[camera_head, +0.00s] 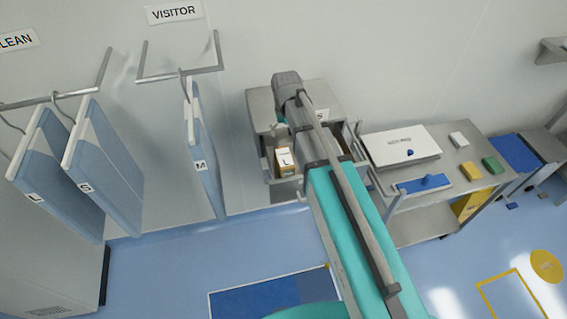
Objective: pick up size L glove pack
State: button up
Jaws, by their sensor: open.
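A small box marked L (285,160), white with tan sides, sits in an open drawer (284,190) of a grey metal cabinet (262,103) against the wall. It looks like the size L glove pack. My teal and grey arm reaches up from the bottom of the picture across the cabinet, just right of the box. The arm covers part of the drawer's right side. A label ending in S shows partly behind the arm on the cabinet. I cannot make out my gripper's fingers; they seem hidden behind the arm.
A steel table (425,205) to the right holds a white case (400,147), a blue tray (424,184) and small coloured blocks. Blue garments marked L (50,180), S (105,165) and M (203,150) hang at left. Floor between garments and cabinet is clear.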

aim_at(284, 157)
jog(key=shift+f+b, duration=4.1)
jog(key=shift+f, duration=0.15)
jog(key=shift+a+f+b, duration=0.15)
jog(key=shift+f+b, duration=2.45)
jog(key=c, duration=1)
jog(key=shift+r, duration=0.25)
notch_tip(284, 157, up, 10)
jog(key=p, duration=1)
jog(key=shift+f, duration=0.2)
